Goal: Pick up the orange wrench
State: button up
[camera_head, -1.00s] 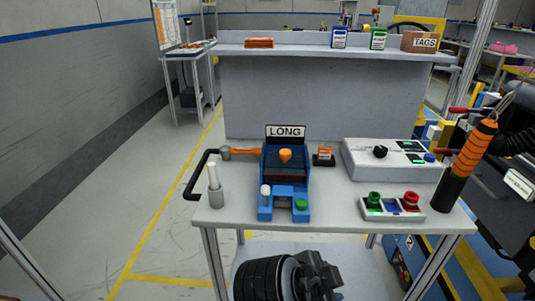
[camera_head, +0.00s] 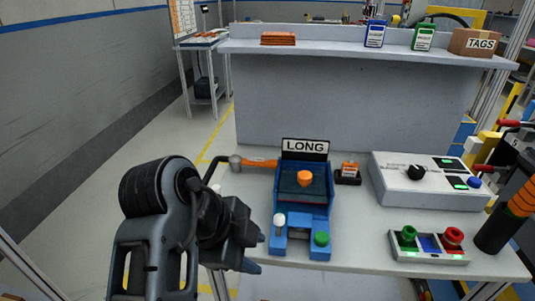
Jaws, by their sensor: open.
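The orange wrench (camera_head: 262,163) lies on the grey work table behind and left of the blue LONG fixture (camera_head: 300,200). Its round grey head (camera_head: 235,162) points left, and its right end is hidden by the fixture. My gripper (camera_head: 257,252) is at the table's left front, in front of and below the wrench. Its fingers point right, toward the front of the fixture. It is open, and nothing shows between its fingers. It is clearly apart from the wrench.
On the table are a small orange-topped block (camera_head: 348,173), a white control box (camera_head: 425,185) and a button panel (camera_head: 428,244). A black-and-orange cylinder (camera_head: 508,215) stands at the right. Behind is a raised shelf (camera_head: 340,52).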

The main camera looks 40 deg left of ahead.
aim_at(236, 162)
jog(key=i+j, duration=0.85)
